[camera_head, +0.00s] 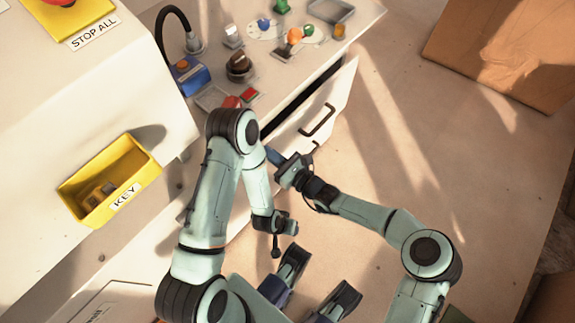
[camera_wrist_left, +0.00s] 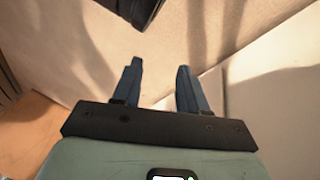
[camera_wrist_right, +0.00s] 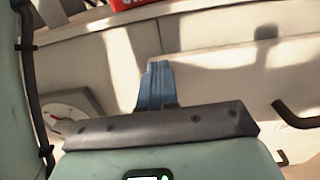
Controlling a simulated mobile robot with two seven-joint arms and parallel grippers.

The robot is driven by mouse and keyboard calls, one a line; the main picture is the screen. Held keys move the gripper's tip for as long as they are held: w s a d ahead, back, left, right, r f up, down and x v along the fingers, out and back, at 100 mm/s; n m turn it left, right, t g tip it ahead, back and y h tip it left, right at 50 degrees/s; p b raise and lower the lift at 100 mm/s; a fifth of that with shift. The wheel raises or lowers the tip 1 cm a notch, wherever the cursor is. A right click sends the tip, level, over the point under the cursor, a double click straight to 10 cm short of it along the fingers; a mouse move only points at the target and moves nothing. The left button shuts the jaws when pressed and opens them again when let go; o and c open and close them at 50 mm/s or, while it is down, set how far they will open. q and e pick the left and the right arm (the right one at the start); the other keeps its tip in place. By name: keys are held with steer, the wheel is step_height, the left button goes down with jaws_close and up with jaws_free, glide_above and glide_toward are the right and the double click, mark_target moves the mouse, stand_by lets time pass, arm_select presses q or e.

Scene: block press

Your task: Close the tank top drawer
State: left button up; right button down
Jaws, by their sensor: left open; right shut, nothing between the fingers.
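The tank top drawer (camera_head: 333,98) is a white front with a black bar handle (camera_head: 318,120). It stands out from the white cabinet, with a dark gap behind it. My right gripper (camera_head: 273,156) is shut and empty, its blue fingertips close to the front below and left of the handle. In the right wrist view the shut fingers (camera_wrist_right: 156,85) overlap the white panel, with the handle (camera_wrist_right: 296,116) to the right; contact cannot be told. My left gripper is open and empty in the left wrist view (camera_wrist_left: 157,85); its fingers are hard to make out in the head view.
The cabinet top holds several knobs, coloured buttons and a blue box (camera_head: 188,74). A yellow KEY bin (camera_head: 150,170) is on the left. A round gauge (camera_wrist_right: 65,115) shows in the right wrist view. A cardboard box (camera_head: 500,50) lies upper right; floor right of the drawer is clear.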

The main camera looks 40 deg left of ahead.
steer(key=a, duration=0.3)
steer(key=shift+w+a, duration=0.1)
steer(key=shift+a, duration=0.25)
arm_select(q)
steer(key=shift+s+f, duration=0.65)
steer(key=shift+s, duration=0.1)
arm_select(e)
steer(key=shift+r, duration=0.1)
steer(key=shift+a+r, duration=0.15)
arm_select(q)
steer(key=s+d+r+g+p, duration=0.1)
steer(key=s+d+r+p, duration=0.1)
steer(key=s+d+r, duration=0.1)
steer(key=shift+s+d+r+h+p, duration=0.2)
steer(key=shift+d+r+h+p, duration=0.1)
steer(key=shift+r+p, duration=0.15)
arm_select(e)
steer(key=d, duration=1.4)
steer(key=shift+s+d+f, duration=0.25)
steer(key=shift+d, duration=0.05)
arm_select(q)
steer(key=shift+r, duration=0.15)
